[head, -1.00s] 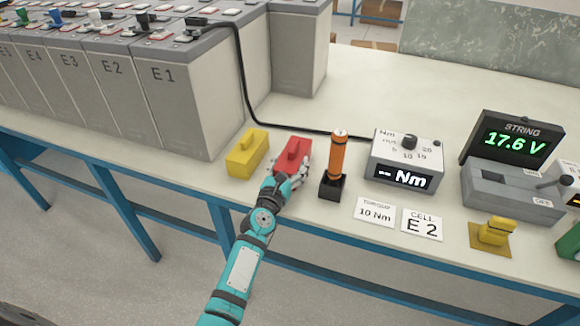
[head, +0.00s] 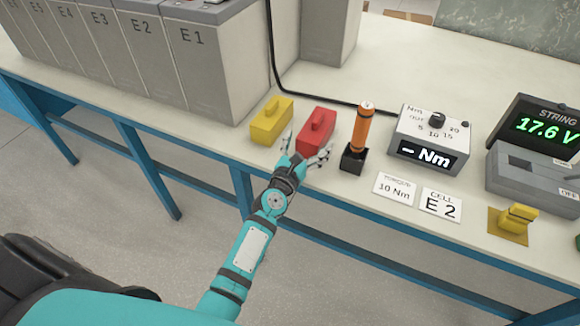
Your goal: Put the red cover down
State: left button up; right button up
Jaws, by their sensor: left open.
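The red cover (head: 315,132) sits on the pale bench top, between a yellow cover (head: 271,121) and an orange-handled tool (head: 362,128) in a black stand. It has a raised ridge on top. My left gripper (head: 308,152) is at the near side of the red cover, with its fingers spread open. The fingers are not closed around the cover, and I cannot tell whether they touch it. My right gripper is not in view.
A row of grey battery cells (head: 222,65) stands at the back left. The bench behind the covers is mostly clear.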

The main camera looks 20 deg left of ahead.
pick_arm(q)
jog(key=s, duration=1.3)
jog(key=shift+s+a+r+b, duration=0.15)
jog(key=shift+a+r+b, duration=0.1)
jog(key=shift+b, duration=0.1)
jog(key=s+d+f+m+g+h, duration=0.1)
jog(key=s+f+m+g, duration=0.2)
jog(key=f+m, duration=0.5)
jog(key=s+d+f+m+g, duration=0.2)
jog(key=s+f+m, duration=0.2)
jog(key=f, duration=0.8)
jog(key=s+d+f+m+g+h, duration=0.1)
jog(key=s+f+m+g, duration=0.2)
jog(key=f+m, duration=0.55)
jog(key=s+a+f+m+g+y, duration=0.1)
jog(key=s+a+f+m+g, duration=0.1)
jog(key=s+f+m, duration=0.4)
jog(key=s+a+f+m+g, duration=0.2)
jog(key=s+f+m+g, duration=0.2)
jog(key=s+f, duration=0.4)
jog(key=s+a+f+m+g+y, duration=0.1)
jog(key=s+a+f+m+g, duration=0.2)
jog(key=s, duration=1.4)
notch_tip(320, 180, down, 5)
jog(key=m, duration=0.4)
jog(key=shift+r+m+y, duration=0.2)
jog(key=shift+m+y, duration=0.1)
jog(key=shift+m, duration=0.05)
